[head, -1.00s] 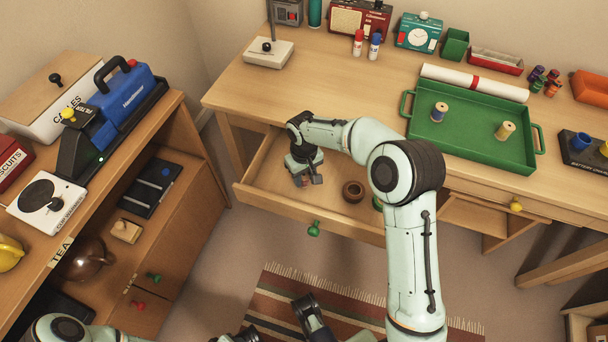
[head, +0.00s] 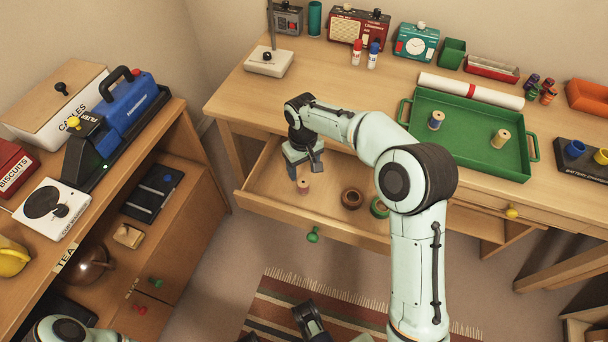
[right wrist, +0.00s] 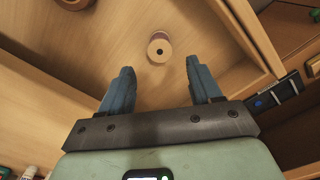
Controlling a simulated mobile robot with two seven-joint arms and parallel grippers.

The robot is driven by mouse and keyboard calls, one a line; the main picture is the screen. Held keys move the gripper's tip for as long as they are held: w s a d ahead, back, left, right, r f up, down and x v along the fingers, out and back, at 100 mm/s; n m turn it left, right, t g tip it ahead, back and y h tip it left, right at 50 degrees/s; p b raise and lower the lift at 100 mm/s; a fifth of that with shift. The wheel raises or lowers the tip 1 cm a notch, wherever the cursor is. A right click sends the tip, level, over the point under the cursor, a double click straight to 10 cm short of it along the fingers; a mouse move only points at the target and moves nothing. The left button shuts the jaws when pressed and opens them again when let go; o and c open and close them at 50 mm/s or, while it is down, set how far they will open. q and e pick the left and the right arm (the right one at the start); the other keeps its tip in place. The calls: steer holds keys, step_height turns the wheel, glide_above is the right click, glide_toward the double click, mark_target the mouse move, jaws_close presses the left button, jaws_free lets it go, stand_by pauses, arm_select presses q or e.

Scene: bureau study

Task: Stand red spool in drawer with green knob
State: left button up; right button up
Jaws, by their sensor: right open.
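The red spool (head: 303,186) stands upright on the floor of the open drawer (head: 262,201), toward its left end. The green knob (head: 313,235) is on this drawer's front. In the right wrist view the spool (right wrist: 160,48) shows its pale round top with a dark hole and a reddish side. My right gripper (head: 304,170) is just above the spool. Its fingers (right wrist: 160,68) are open and empty, and the spool shows beyond their tips, apart from both. At the bottom of the head view a dark part, perhaps of my left gripper (head: 310,320), is cut off.
A brown ring (head: 351,199) and a green roll (head: 380,207) lie in the drawer right of the spool. A green tray (head: 465,155) on the desk holds a blue spool (head: 436,120) and a yellowish spool (head: 500,138). The shelf unit (head: 185,225) stands at left.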

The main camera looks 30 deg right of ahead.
steer(key=shift+r, duration=1.85)
